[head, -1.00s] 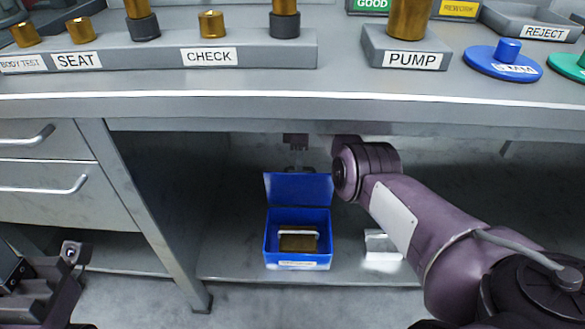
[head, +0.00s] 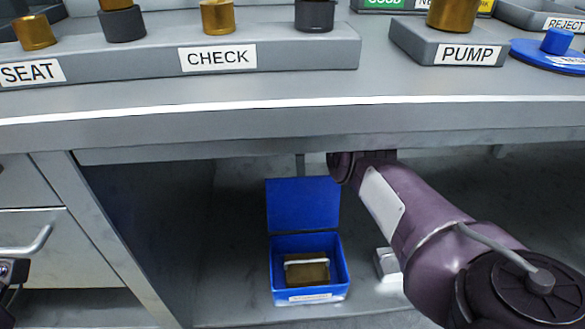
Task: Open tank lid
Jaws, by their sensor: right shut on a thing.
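The blue tank (head: 276,268) is an open box on the shelf under the bench. Its blue lid (head: 303,205) stands roughly upright at the back edge. Inside sits a brass block (head: 307,270) with a pale handle. My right arm reaches in from the right, under the bench edge. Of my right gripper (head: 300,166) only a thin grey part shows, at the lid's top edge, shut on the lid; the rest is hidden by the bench. Of my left gripper (head: 12,272) only a dark piece shows at the left frame edge, and its jaws cannot be made out.
The bench edge (head: 260,118) overhangs the tank. A small white item (head: 387,264) stands right of the tank, beside my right arm. A drawer cabinet (head: 28,235) and a leg panel are at left. Fixtures labelled CHECK (head: 285,54) and PUMP (head: 420,38) are on top.

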